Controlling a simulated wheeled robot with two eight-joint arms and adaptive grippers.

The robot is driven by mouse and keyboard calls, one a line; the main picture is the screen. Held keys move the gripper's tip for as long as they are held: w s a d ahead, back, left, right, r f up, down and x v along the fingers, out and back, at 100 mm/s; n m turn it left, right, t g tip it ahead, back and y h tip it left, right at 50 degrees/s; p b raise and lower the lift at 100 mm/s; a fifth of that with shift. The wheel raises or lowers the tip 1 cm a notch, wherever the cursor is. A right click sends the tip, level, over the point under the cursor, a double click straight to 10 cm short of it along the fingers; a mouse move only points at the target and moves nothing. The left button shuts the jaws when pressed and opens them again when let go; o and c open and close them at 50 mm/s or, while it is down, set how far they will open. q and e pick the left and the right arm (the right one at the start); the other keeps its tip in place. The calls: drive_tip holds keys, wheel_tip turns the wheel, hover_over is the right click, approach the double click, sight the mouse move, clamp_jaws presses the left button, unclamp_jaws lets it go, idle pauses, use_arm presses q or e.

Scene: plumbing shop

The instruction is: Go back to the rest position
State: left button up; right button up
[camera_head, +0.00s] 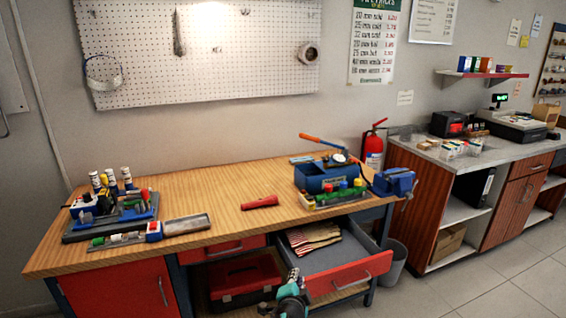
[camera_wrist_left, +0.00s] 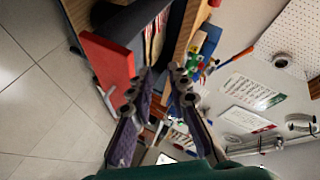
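My left gripper (camera_head: 282,291) shows at the bottom edge of the head view, in front of the workbench (camera_head: 185,185) and the open drawer (camera_head: 330,262). In the left wrist view its two fingers (camera_wrist_left: 160,72) stand apart, with a gap between the tips and nothing held. The open drawer's red front (camera_wrist_left: 108,60) shows there to the left of the fingers. A striped cloth (camera_head: 312,236) lies in the drawer. My right gripper is in neither view.
A red toolbox (camera_head: 242,280) sits below. The floor at right (camera_head: 480,285) is clear.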

use_arm(q)
drive_tip(key=s+a+r+n+g+y, duration=0.1)
drive_tip(key=s+a+r+n+g, duration=0.2)
drive_tip(key=s+a, duration=0.45)
drive_tip(key=s+a+r+n+g+y, duration=0.15)
drive_tip(key=s+a+n, duration=0.35)
drive_tip(key=a, duration=0.5)
drive_tip(key=s+a+f+n+g, duration=0.1)
drive_tip(key=s+a+n, duration=0.1)
drive_tip(key=s, duration=0.6)
drive_tip(key=s+a+f+n+g, duration=0.1)
drive_tip(key=s+a+n, duration=0.2)
drive_tip(key=s, duration=0.5)
drive_tip(key=shift+s+f+n, duration=0.15)
drive_tip(key=shift+n, duration=0.25)
